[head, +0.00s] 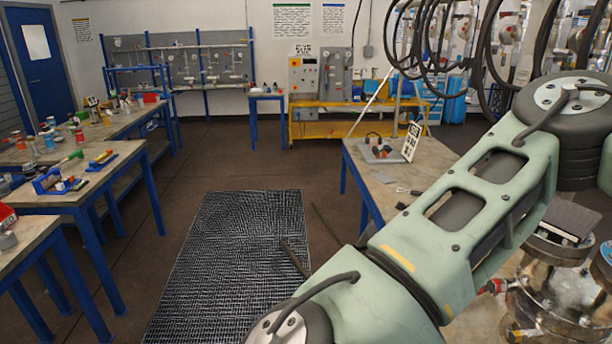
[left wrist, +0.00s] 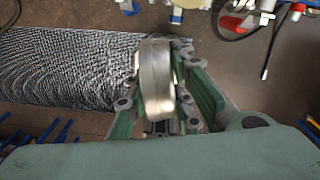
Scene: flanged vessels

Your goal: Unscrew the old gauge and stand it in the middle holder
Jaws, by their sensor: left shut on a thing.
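In the left wrist view, the gauge (left wrist: 155,85) is a round, silvery metal body seen almost edge-on. My left gripper (left wrist: 158,72) is shut on it, with one green-and-grey finger on each side. The gauge's face and its stem cannot be made out. Behind it are only the floor and the dark mat, so it looks held clear in the air. Neither gripper shows in the head view; one of my arms crosses its right half. I cannot pick out the middle holder for sure. A flanged metal vessel (head: 540,296) stands at the lower right, partly hidden by my arm.
A side table (head: 425,180) carries a grey plate with small dark and orange items (head: 378,148) and a printed card (head: 411,141). Workbenches with tools (head: 120,152) line the left. A dark mesh mat (head: 235,250) lies on open floor. Black hoses (head: 430,40) hang at the upper right.

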